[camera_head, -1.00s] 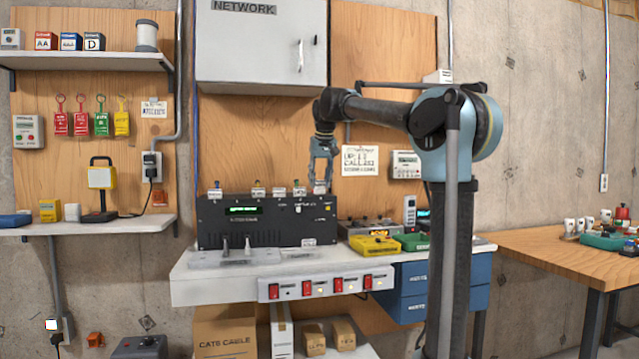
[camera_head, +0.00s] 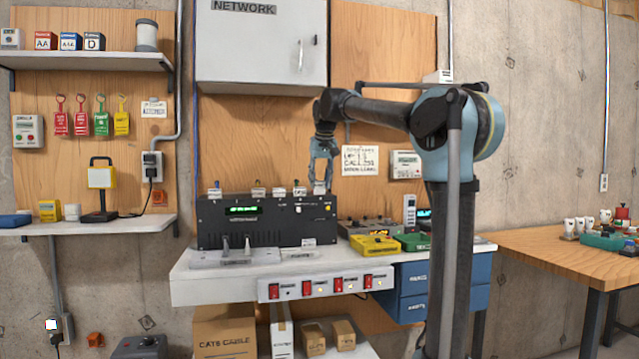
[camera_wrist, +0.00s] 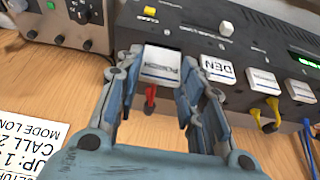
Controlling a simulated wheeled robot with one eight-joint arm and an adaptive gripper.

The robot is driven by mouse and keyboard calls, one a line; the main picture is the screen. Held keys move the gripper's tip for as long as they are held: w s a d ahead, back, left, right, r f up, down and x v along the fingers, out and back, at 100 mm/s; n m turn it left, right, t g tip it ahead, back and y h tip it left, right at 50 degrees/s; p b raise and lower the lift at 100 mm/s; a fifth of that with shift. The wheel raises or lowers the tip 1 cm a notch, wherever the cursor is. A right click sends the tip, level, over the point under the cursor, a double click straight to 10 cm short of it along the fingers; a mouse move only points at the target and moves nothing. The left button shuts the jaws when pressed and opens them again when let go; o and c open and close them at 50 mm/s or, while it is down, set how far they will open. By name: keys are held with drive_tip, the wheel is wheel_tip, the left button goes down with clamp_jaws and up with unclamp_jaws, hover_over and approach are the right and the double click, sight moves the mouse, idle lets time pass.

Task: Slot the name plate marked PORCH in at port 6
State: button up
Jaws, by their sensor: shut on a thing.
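The PORCH name plate (camera_wrist: 160,65) is a small white plate with dark lettering in the wrist view. My gripper (camera_wrist: 160,75) is shut on it, one finger on each side. A red plug or lead shows just below the plate. The plate is at the top edge of the black panel box (camera_wrist: 225,35); I cannot tell whether it is seated there. In the head view my gripper (camera_head: 321,187) points down at the right end of the black box (camera_head: 220,242). The port numbers are not readable.
The DEN plate (camera_wrist: 216,69) stands close beside my gripper, with another white plate (camera_wrist: 301,90) further right, above yellow and blue leads. A grey device (camera_wrist: 65,22) stands left of the box. A yellow tray (camera_head: 375,246) sits on the white bench (camera_head: 215,285).

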drive_tip(key=shift+f, duration=1.05)
idle(3.0)
drive_tip(key=o, duration=0.8)
drive_tip(key=shift+o, duration=0.2)
drive_tip(key=o, duration=0.4)
drive_tip(key=shift+c, duration=0.2)
drive_tip(key=shift+r, duration=0.1)
wheel_tip(320, 180, up, 7)
drive_tip(key=shift+r, duration=0.2)
idle(0.6)
